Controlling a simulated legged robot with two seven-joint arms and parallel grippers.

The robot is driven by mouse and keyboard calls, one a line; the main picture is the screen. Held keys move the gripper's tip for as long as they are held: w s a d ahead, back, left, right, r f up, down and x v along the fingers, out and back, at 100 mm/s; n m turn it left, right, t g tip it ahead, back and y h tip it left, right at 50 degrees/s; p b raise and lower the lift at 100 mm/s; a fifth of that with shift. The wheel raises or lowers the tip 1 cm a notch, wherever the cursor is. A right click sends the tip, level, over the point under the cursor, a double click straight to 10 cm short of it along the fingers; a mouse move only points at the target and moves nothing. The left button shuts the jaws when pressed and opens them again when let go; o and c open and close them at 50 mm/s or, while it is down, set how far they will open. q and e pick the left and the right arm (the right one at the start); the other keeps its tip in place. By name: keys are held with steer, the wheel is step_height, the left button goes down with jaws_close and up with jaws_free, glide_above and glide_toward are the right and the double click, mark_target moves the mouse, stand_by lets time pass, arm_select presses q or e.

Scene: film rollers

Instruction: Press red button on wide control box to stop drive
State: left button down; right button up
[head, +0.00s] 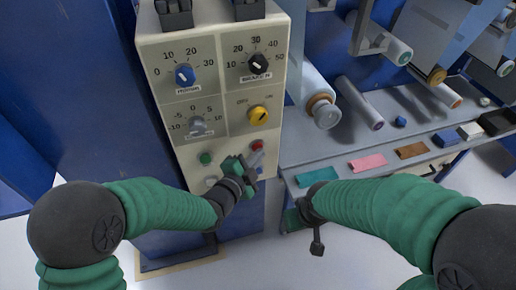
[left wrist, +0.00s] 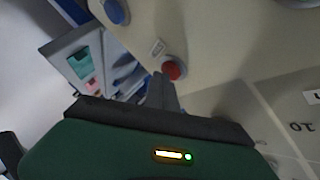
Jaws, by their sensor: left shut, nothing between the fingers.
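The wide control box (head: 222,98) is cream, with several knobs on its upper face and small buttons below. Its red button (head: 257,144) sits at the lower right, partly covered by my left gripper (head: 254,162). In the left wrist view the red button (left wrist: 173,71) shows just beyond the shut, empty fingertips (left wrist: 163,82). I cannot tell whether they touch it. My right gripper (head: 317,240) hangs low, right of the box and apart from it; its jaws are too unclear to read.
A green button (head: 205,158) is left of my left gripper. A blue button (left wrist: 115,12) shows in the left wrist view. Right of the box is a grey shelf (head: 300,160) with rollers and coloured swatches, such as a pink one (head: 368,162). Blue panels (head: 85,90) stand at left.

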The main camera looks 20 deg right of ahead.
arm_select(q)
steer(key=shift+w, duration=0.15)
stand_by(0.4)
steer(key=shift+s, duration=0.9)
steer(key=s+b, duration=0.1)
steer(key=s, duration=0.4)
steer(key=shift+d, duration=0.1)
stand_by(0.4)
